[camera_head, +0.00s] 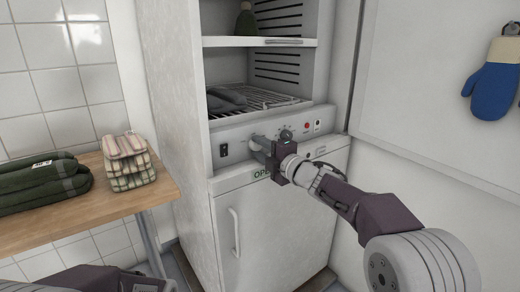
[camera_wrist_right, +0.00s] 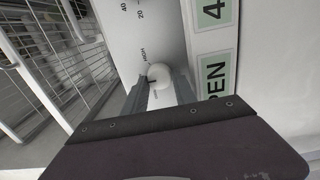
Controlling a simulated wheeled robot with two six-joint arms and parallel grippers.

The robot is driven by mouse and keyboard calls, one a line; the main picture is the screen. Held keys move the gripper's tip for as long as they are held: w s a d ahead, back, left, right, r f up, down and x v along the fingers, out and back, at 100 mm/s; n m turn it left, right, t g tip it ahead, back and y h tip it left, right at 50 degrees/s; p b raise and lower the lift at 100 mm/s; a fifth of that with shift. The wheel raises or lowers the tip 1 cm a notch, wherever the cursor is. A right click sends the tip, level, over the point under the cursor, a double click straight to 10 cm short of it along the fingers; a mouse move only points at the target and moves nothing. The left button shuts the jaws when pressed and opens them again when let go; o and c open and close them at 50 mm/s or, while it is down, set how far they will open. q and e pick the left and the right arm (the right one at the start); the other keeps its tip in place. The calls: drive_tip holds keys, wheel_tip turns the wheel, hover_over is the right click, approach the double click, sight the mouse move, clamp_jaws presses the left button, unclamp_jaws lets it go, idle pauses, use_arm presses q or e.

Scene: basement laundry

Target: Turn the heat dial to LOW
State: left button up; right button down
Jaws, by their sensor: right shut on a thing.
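The heat dial is a small round white knob (camera_wrist_right: 160,75) on the white control panel, seen in the right wrist view. A word that looks like HIGH is printed beside it; another small word by it is too small to read. My right gripper (camera_wrist_right: 160,88) has its two grey fingers on either side of the knob and is shut on it.
Above the panel is an open cabinet with a wire rack (camera_head: 270,97) and dark cloth. A black switch (camera_head: 224,150), a second, dark dial (camera_head: 286,134) and a red light (camera_head: 307,125) share the panel. A wooden table (camera_head: 98,215) with folded towels (camera_head: 127,163) stands left.

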drive_tip(key=c, duration=1)
unclamp_jaws()
drive_tip(key=shift+f, duration=0.1)
